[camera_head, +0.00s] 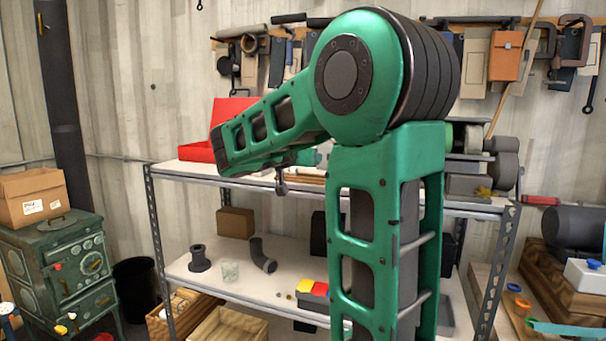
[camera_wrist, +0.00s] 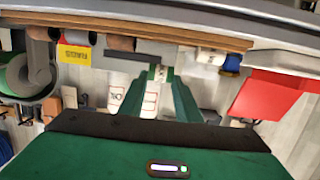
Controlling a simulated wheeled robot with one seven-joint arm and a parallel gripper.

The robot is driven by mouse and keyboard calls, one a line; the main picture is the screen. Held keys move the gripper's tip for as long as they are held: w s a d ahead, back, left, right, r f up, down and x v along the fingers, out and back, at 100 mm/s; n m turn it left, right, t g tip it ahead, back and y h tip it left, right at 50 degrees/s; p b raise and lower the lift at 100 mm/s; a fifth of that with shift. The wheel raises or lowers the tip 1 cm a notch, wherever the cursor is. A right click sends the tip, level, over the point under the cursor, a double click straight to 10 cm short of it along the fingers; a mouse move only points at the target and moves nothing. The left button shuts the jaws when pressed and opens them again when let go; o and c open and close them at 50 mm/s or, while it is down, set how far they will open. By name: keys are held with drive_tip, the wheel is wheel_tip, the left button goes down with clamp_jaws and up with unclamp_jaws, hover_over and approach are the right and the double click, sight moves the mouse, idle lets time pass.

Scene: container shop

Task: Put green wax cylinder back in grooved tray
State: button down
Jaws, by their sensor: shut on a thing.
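My gripper (camera_wrist: 160,82) has its two green fingers reaching forward, close together at the tips. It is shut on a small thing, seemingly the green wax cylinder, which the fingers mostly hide. Its outline and colour are too small to make out. In the head view my arm's forearm slopes down to the left over the top shelf and hides most of the gripper. A wooden slatted piece (camera_head: 308,177), perhaps the grooved tray, lies on the top shelf below the arm. A long brown wooden strip (camera_wrist: 210,37) crosses the wrist view beyond the fingertips; I cannot tell if it is the tray.
An open red box (camera_head: 195,151) stands at the shelf's left and shows at right in the wrist view (camera_wrist: 268,96). Grey and green round parts (camera_head: 470,140) crowd the shelf's right. The lower shelf (camera_head: 215,280) holds dark pipe pieces. A stove (camera_head: 65,265) stands at far left.

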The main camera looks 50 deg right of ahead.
sight(308, 178)
drive_tip(key=shift+f, duration=1.95)
drive_tip(key=c, duration=1.3)
unclamp_jaws()
